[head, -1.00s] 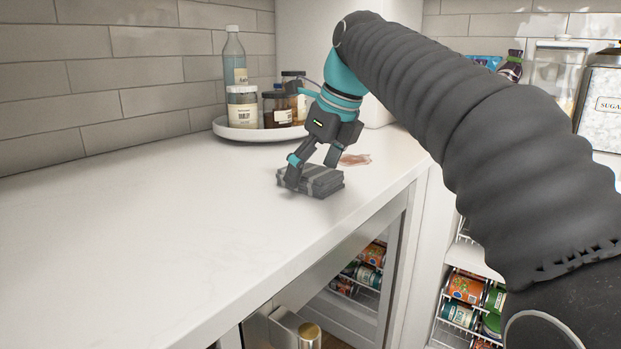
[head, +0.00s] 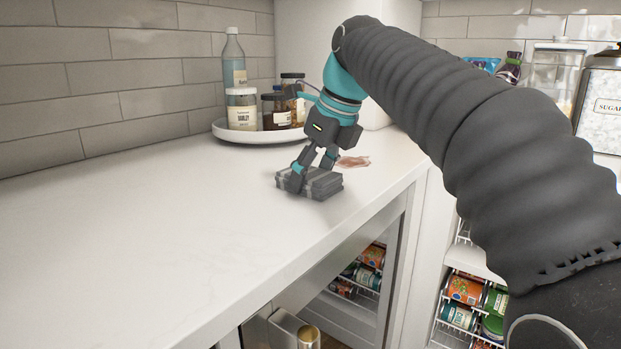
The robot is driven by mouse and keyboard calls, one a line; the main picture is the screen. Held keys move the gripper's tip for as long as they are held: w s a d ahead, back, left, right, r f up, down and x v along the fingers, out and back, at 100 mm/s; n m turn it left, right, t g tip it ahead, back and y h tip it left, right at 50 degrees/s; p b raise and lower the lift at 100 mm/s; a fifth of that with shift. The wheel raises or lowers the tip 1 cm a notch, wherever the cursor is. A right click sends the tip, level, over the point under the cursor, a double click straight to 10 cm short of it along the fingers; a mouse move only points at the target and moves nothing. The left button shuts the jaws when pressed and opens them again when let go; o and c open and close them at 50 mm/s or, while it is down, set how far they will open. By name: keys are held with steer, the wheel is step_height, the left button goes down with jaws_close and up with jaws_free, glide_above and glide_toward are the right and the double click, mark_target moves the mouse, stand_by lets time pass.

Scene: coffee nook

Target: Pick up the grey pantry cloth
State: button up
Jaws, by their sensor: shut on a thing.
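The grey pantry cloth (head: 322,187) is a folded, striped grey bundle on the white counter (head: 150,235), near its right end. My gripper (head: 310,175) comes down on it from above, with one finger at its left side and the other at its far side. The fingers are shut on the cloth. The cloth appears to rest on the counter still; any small gap under it cannot be told. The far finger's tip is partly hidden behind the cloth.
A white round tray (head: 222,131) with a bottle (head: 233,62) and several jars stands behind my gripper. A pinkish flat item (head: 354,161) lies just beyond the cloth. The counter's left side is clear. Shelves of cans (head: 465,289) are below right.

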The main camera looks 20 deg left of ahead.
mark_target(312, 173)
step_height(312, 173, up, 4)
steer(key=shift+r+p, duration=0.15)
steer(key=shift+p, duration=0.35)
steer(key=w+d+r, duration=0.2)
steer(key=d+r, duration=0.5)
steer(key=d, duration=0.4)
steer(key=shift+d, duration=0.25)
steer(key=o, duration=0.5)
steer(key=shift+c, duration=0.2)
steer(key=c, duration=0.4)
steer(key=shift+s, duration=0.1)
steer(key=shift+c, duration=0.2)
